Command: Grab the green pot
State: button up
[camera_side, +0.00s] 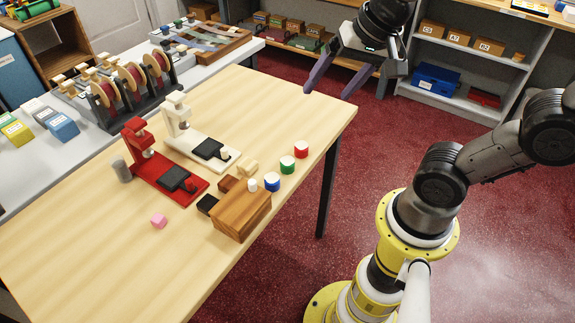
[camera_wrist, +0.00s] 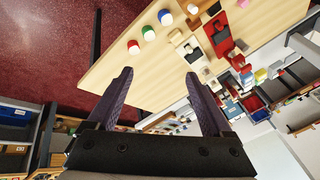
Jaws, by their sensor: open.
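The green pot (camera_side: 287,165) is a small green cylinder with a white top. It stands near the table's right edge, between a red pot (camera_side: 301,150) and a blue pot (camera_side: 271,182). The wrist view also shows the green pot (camera_wrist: 148,33), beyond my fingertips. My gripper (camera_side: 327,93) is open and empty, with its purple fingers apart. It hangs high, past the table's far right corner, well apart from the pots. In the wrist view my gripper (camera_wrist: 158,75) has nothing between its fingers.
A wooden block (camera_side: 240,212) stands beside the blue pot. A white stamping stand (camera_side: 205,147) and a red one (camera_side: 165,172) are to the left. A pink cube (camera_side: 158,221) lies at the front. The far right part of the tabletop (camera_side: 290,105) is clear.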

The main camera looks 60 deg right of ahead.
jog(key=w+d+f+m+g, duration=0.25)
jog(key=w+f+m, duration=0.35)
jog(key=w, duration=0.3)
jog(key=m+g, duration=0.1)
jog(key=g, duration=0.2)
send_over(287, 162)
notch_tip(287, 162, down, 8)
jog(key=f, duration=0.8)
jog(key=shift+s+d+f, duration=0.2)
jog(key=shift+d+f, duration=0.1)
jog(key=shift+t, duration=0.25)
jog(key=shift+w+a+f, duration=0.1)
jog(key=shift+a+f, duration=0.1)
jog(key=shift+f, duration=1.15)
jog(key=shift+a+f, duration=0.2)
jog(key=shift+f, duration=1.1)
grip_shut()
